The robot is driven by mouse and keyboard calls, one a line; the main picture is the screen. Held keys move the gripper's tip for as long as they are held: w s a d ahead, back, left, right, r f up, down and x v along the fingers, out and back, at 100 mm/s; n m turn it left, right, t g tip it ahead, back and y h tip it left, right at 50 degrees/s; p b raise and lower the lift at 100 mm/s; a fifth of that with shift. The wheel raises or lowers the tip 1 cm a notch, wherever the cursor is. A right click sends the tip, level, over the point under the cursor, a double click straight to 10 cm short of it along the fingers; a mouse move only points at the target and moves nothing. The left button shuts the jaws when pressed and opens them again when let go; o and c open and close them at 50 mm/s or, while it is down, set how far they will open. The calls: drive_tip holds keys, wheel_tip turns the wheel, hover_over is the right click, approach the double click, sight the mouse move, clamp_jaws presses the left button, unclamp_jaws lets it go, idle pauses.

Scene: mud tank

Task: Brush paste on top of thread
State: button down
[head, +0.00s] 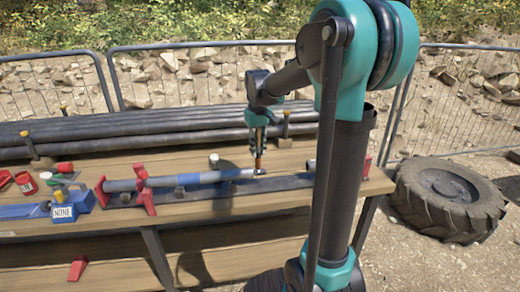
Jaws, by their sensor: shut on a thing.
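A grey pipe (210,178) with blue bands lies lengthwise along the bench, held near its left end by a red clamp (144,188). Its right end, where the thread would be, lies under my gripper and is too small to make out clearly. My gripper (258,145) points down over that end. It is shut on a slim brush (258,162) with an orange-brown handle, held upright. The brush's lower tip is at or just above the pipe end; I cannot tell whether they touch. No paste can be made out.
The wooden bench (230,211) carries long dark pipes (150,130) along its back. A big tyre (446,199) lies right of the bench. A metal fence (185,46) runs behind.

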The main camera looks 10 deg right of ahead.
drive_tip(key=shift+a, duration=0.5)
drive_tip(key=shift+d, duration=1.75)
drive_tip(key=shift+a+f, duration=0.1)
drive_tip(key=shift+a, duration=1.65)
drive_tip(key=shift+d, duration=1.75)
drive_tip(key=shift+a, duration=1.75)
drive_tip(key=shift+d, duration=1.75)
drive_tip(key=shift+a+f, duration=0.1)
drive_tip(key=shift+a, duration=0.35)
